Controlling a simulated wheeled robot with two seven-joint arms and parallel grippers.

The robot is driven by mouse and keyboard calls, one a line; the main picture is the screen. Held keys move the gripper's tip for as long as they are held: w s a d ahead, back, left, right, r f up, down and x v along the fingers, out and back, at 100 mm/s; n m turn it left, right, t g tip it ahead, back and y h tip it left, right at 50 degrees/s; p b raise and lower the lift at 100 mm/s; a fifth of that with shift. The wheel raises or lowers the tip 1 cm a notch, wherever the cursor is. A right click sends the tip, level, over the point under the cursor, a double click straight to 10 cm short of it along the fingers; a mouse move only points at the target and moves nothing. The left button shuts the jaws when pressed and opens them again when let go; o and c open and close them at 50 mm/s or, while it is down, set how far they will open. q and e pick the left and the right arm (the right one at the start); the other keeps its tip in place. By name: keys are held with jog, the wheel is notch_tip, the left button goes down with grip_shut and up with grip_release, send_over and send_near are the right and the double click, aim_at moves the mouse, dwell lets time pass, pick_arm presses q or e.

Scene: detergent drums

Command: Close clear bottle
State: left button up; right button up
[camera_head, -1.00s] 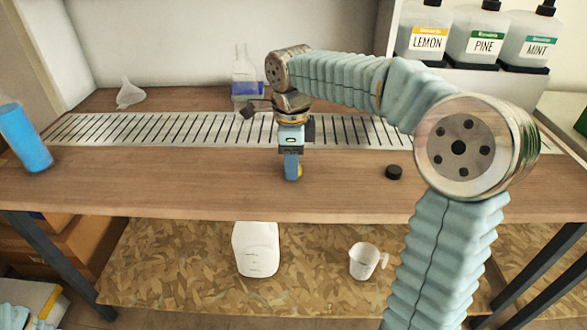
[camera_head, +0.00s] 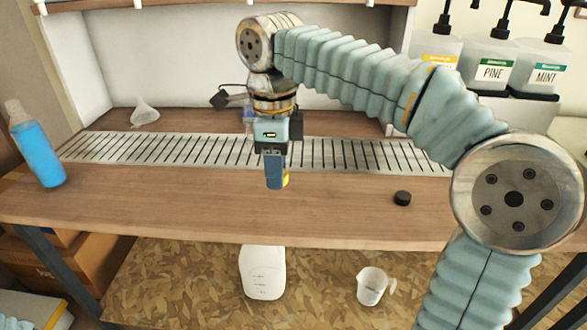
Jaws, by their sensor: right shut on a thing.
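A clear bottle of blue liquid (camera_head: 40,152) stands on the wooden table at the far left, looking tilted at the picture's edge. A second clear bottle, with violet liquid (camera_head: 248,118), stands behind my right arm and is mostly hidden. My left gripper is out of view.
A slotted metal drain strip (camera_head: 190,150) crosses the table (camera_head: 150,195). A white funnel (camera_head: 145,113) lies at the back left. Labelled pump drums (camera_head: 492,65) stand at the back right. A white jug (camera_head: 262,272) and a measuring cup (camera_head: 372,286) are on the shelf below.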

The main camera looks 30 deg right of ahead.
jog(key=s+a, duration=0.1)
jog(key=a+r, duration=0.1)
jog(key=s+a+r, duration=0.1)
jog(key=a, duration=0.1)
jog(key=shift+s, duration=0.3)
dwell(0.4)
